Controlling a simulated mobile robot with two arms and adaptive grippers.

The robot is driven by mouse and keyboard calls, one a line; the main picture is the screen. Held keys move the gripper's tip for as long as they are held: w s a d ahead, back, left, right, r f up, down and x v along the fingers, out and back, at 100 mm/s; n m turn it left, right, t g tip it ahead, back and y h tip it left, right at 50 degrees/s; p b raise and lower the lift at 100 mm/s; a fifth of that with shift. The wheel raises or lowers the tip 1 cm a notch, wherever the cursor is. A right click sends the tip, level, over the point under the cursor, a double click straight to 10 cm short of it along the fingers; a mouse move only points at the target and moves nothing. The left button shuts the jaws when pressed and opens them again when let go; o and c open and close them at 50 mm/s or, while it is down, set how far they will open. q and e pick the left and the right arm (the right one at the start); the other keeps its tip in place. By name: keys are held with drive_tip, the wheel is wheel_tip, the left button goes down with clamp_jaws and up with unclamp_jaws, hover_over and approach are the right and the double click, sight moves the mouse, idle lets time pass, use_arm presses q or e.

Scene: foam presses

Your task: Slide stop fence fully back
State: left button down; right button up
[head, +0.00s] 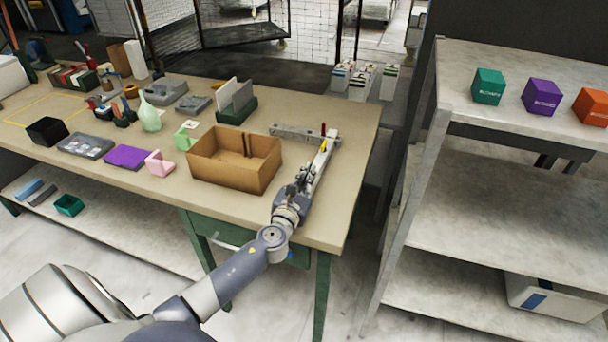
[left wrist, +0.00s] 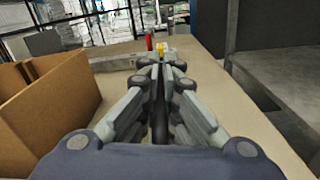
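A grey metal rail with a squared end, which looks like the stop fence (head: 290,132), lies near the bench's far right corner; its grey body also shows in the left wrist view (left wrist: 118,62). A red upright piece (head: 323,129) and a small yellow piece (head: 323,147) stand at its right end. My left gripper (head: 322,156) reaches over the bench, pointing at that end. In the left wrist view its fingers (left wrist: 160,66) are close together, just in front of the yellow piece (left wrist: 160,47). They hide the lower part of that spot, and I see nothing clearly gripped. My right gripper is out of view.
An open cardboard box (head: 208,172) stands close left of my left gripper. The bench's (head: 345,190) right strip is bare up to its edge. A grey shelf (head: 455,140) with coloured cubes stands to the right, across a gap. Several small items crowd the bench's left part.

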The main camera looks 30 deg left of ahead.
use_arm(q)
drive_tip(key=d, duration=0.2)
drive_tip(key=w+d, duration=0.1)
drive_tip(key=d, duration=0.4)
drive_tip(key=shift+w+d+p, duration=0.3)
drive_tip(key=shift+w+d, duration=0.05)
drive_tip(key=shift+a, duration=0.1)
